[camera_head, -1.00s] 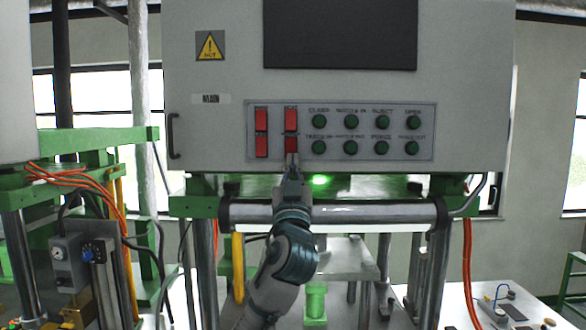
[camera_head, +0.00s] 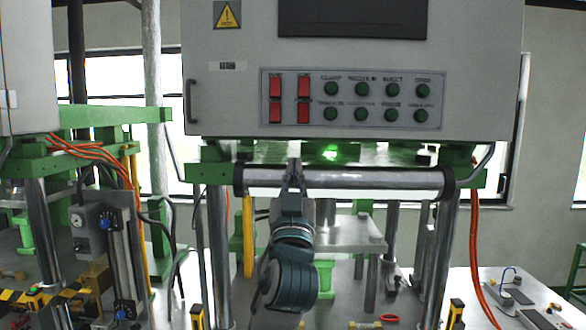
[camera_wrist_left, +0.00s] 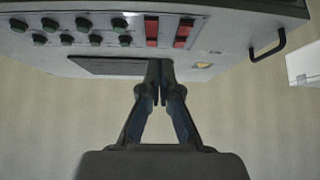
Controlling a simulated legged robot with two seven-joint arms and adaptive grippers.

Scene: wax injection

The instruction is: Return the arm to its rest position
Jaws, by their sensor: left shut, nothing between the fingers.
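My left gripper (camera_head: 294,168) points upward in front of the machine, its fingers shut and empty. In the head view its tips are below the control panel (camera_head: 351,101), in front of the steel crossbar (camera_head: 380,180). The panel has red switches (camera_head: 304,113) at its left and several green round buttons (camera_head: 392,89). In the left wrist view the closed fingertips (camera_wrist_left: 160,68) overlap the machine box's lower region in the picture, apart from the red switches (camera_wrist_left: 152,32). My right gripper does not show.
The machine box (camera_head: 225,135) has a dark screen (camera_head: 350,15) above the panel. A green-framed machine with orange cables (camera_head: 85,149) stands at the left. A light table (camera_head: 540,300) with small items is at lower right. A yellow pipe (camera_head: 248,235) stands left of my arm.

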